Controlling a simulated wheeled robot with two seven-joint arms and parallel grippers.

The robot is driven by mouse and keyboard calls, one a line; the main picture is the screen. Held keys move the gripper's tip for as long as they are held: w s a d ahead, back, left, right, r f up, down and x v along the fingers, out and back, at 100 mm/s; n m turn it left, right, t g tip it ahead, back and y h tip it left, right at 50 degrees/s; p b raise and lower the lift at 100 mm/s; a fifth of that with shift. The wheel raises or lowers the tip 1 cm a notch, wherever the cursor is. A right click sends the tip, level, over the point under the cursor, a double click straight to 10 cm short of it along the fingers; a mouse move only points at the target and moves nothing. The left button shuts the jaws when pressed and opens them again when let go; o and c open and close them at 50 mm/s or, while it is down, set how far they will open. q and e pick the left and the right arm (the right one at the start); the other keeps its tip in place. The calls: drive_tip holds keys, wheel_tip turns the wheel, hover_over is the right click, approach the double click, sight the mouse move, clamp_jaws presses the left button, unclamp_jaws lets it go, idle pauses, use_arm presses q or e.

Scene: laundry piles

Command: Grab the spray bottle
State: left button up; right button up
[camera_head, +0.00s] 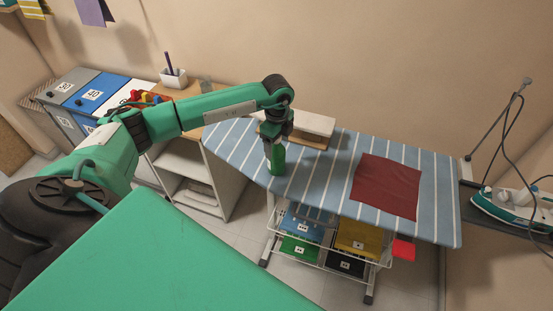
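A green spray bottle (278,161) stands upright on the blue-and-white striped ironing board (336,160), near its left part. My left arm reaches in from the left, and my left gripper (273,148) points down over the top of the bottle. The gripper covers the bottle's upper part. The fingers are small and dark here, so I cannot tell whether they are closed on the bottle or around it. My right gripper is not in view.
A dark red cloth (386,186) lies flat on the board. An iron (513,204) with a cord rests at the right. A cart with folded cloths (357,238) stands under the board. Numbered bins (88,97) and a shelf with a white pen holder (173,78) stand at the left.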

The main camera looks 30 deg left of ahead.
use_arm(q)
drive_tip(key=c, duration=1.3)
drive_tip(key=shift+r, duration=0.15)
